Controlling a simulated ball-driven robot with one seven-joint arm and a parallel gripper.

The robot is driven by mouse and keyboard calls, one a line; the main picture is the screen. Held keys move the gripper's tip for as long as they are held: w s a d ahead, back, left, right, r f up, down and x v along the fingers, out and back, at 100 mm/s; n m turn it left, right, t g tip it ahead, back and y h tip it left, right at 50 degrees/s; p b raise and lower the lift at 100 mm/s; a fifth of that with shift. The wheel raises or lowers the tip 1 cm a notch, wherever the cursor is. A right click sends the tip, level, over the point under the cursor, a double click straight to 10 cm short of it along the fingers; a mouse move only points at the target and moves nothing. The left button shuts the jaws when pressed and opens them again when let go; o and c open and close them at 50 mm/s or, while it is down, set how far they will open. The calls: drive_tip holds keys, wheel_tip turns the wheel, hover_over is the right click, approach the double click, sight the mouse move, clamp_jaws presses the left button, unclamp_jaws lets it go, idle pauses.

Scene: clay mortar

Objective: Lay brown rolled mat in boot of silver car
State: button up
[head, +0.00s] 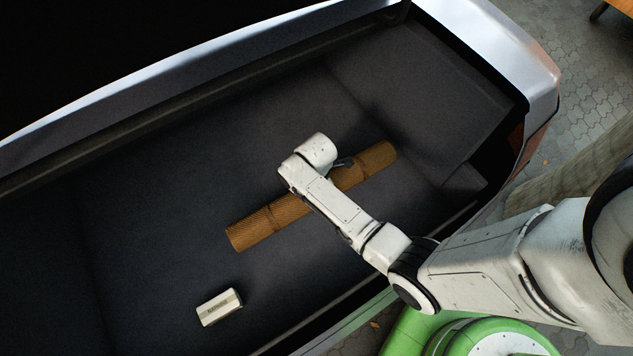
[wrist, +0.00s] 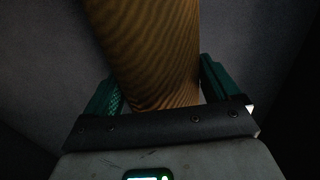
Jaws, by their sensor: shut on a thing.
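The brown rolled mat (head: 262,227) is inside the dark boot of the silver car (head: 500,45), lying diagonally in the head view. My white arm crosses over its middle and hides part of it. My gripper (wrist: 162,90) is shut on the mat, with one green finger on each side of it in the wrist view. The mat (wrist: 148,45) fills the space between the fingers there. Whether the mat touches the boot floor (head: 250,130) I cannot tell for certain.
A small pale box (head: 219,307) lies on the boot floor at the lower left, apart from the mat. The boot's side wall and sill rise close to the mat's right end. Floor at the left and behind the mat is clear. Grey paving (head: 585,100) lies outside.

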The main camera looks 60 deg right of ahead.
drive_tip(key=shift+f+b, duration=1.9)
drive_tip(key=shift+f, duration=1.15)
drive_tip(key=o, duration=1.2)
wheel_tip(320, 180, up, 11)
drive_tip(key=shift+f+p, duration=0.1)
drive_tip(key=shift+p, duration=0.9)
